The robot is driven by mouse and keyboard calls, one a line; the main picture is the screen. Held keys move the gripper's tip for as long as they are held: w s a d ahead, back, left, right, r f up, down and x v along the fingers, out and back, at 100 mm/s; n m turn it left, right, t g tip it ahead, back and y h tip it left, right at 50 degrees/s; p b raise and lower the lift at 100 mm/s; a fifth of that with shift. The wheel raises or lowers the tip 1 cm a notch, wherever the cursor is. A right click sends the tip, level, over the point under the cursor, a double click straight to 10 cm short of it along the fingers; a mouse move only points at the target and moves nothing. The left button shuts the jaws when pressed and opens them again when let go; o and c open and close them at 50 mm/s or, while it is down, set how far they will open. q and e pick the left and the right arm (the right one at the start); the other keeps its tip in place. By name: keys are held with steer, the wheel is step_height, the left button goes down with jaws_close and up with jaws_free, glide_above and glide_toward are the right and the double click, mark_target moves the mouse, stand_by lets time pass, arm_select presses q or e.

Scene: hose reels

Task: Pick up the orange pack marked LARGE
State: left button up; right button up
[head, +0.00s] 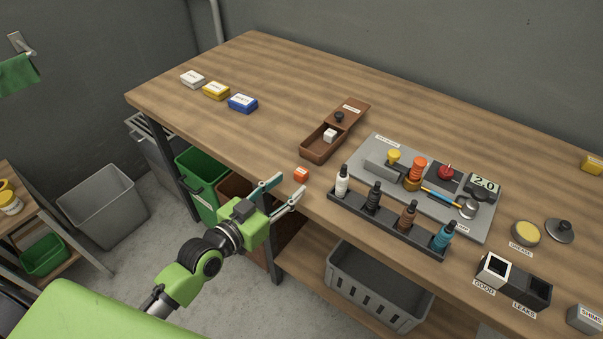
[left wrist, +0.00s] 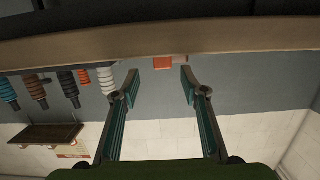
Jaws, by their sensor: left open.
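A small orange pack (head: 301,174) lies on the wooden table near its front edge, left of the bottle rack. Its marking is too small to read. It also shows in the left wrist view (left wrist: 170,62), between and beyond the fingertips, at the table edge. My left gripper (head: 291,185) is open and empty, with its fingers pointing at the pack from the front edge of the table. It looks apart from the pack. My right gripper is not in view.
A rack of several bottles (head: 385,226) stands right of the pack. A brown wooden box (head: 312,150) with a white block lies behind it. White, yellow and blue packs (head: 243,103) lie far left. The table (head: 270,135) is clear between them.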

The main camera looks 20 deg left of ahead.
mark_target(298, 177)
arm_select(q)
steer(key=shift+x, duration=0.9)
steer(key=x, duration=0.2)
steer(key=p+x, duration=0.1)
steer(key=x, duration=0.2)
steer(key=shift+w+a+f, duration=0.1)
steer(key=shift+w+f, duration=0.1)
steer(key=shift+w, duration=0.1)
steer(key=c, duration=1)
